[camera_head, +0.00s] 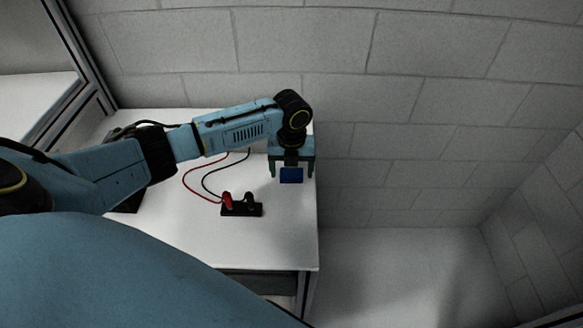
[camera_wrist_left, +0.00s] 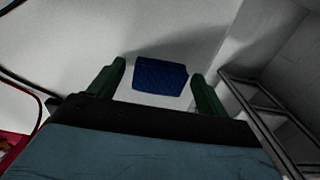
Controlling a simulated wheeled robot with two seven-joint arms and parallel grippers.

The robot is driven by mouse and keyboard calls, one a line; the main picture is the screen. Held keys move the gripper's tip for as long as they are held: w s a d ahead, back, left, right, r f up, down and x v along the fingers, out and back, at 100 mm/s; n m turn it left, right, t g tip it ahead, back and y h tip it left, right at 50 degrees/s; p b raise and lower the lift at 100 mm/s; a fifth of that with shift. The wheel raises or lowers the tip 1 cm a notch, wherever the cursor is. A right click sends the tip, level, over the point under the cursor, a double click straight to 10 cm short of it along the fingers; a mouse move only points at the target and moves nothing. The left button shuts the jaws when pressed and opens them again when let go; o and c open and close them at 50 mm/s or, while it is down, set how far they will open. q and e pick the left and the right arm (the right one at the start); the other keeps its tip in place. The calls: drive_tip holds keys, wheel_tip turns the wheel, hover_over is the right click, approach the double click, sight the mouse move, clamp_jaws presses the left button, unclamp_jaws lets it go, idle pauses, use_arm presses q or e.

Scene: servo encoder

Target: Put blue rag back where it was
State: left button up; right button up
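The blue rag (camera_head: 291,175) shows as a small dark blue rectangle near the right edge of the white table (camera_head: 235,245). My left gripper (camera_head: 292,173) is above it, pointing down, with its fingers spread on either side of the rag in the head view. In the left wrist view the rag (camera_wrist_left: 160,76) lies between and beyond the two open fingertips, with a gap on each side. I cannot tell how high the gripper is above it. My right gripper is not in view.
A black block with red and black plugs (camera_head: 241,207) stands left of the rag, with red and black cables running back to a dark device (camera_head: 128,200) partly hidden behind my arm. The table's right edge is close to the rag. A grey block wall (camera_head: 400,110) stands behind.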

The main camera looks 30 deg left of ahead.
sight(292, 171)
use_arm(q)
wheel_tip(292, 171, up, 12)
drive_tip(key=shift+r, duration=0.2)
idle(0.5)
